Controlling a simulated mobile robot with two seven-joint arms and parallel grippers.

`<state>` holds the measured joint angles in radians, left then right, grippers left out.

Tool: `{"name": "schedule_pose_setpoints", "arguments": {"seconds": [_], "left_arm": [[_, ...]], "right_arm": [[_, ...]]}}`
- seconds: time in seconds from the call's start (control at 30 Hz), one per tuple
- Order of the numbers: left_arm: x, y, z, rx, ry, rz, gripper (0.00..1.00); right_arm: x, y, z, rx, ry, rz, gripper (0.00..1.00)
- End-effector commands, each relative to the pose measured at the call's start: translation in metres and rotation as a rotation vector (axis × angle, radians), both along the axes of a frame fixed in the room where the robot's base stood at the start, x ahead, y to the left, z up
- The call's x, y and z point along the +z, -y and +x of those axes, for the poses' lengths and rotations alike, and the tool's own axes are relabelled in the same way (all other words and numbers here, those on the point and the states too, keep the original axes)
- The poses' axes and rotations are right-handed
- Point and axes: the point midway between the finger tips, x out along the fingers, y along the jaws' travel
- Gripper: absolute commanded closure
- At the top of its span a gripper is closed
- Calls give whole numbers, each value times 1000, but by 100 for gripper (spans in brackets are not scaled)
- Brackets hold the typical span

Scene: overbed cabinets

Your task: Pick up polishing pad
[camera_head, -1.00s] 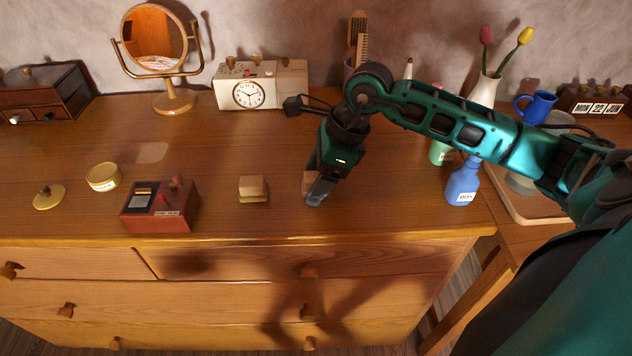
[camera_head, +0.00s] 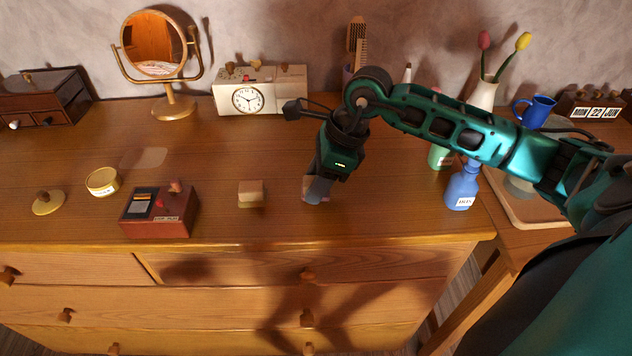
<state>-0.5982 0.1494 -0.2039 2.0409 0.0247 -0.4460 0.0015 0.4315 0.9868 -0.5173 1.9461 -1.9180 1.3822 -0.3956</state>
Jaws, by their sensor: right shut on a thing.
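My right gripper (camera_head: 317,193) points down at the dresser top, right of the tan block. Its jaws are shut on a small brownish-pink thing (camera_head: 327,189), which I take to be the polishing pad. Only slivers of it show on either side of the dark fingers. The rest is hidden, and I cannot tell whether it still touches the wood. My left gripper is not in view.
A tan block (camera_head: 250,194) lies left of the gripper, with a red-brown box (camera_head: 160,212), a yellow tin (camera_head: 103,181) and a knobbed lid (camera_head: 48,203) farther left. A blue bottle (camera_head: 462,187) stands to the right. A clock (camera_head: 250,98) stands behind.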

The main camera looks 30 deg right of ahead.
Motion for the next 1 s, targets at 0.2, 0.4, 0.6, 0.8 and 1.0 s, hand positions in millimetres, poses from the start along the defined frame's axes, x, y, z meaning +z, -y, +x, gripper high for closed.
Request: {"name": "schedule_pose_setpoints", "arguments": {"seconds": [0.2,0.4,0.6,0.8,1.0], "left_arm": [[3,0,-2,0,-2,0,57],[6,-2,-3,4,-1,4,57],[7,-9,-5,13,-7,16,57],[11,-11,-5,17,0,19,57],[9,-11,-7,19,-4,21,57]], "right_arm": [[24,0,1,0,6,-1,88],[74,0,2,1,9,-1,88],[134,0,2,-1,9,0,88],[176,0,1,0,5,0,88],[195,0,0,0,1,0,88]]}}
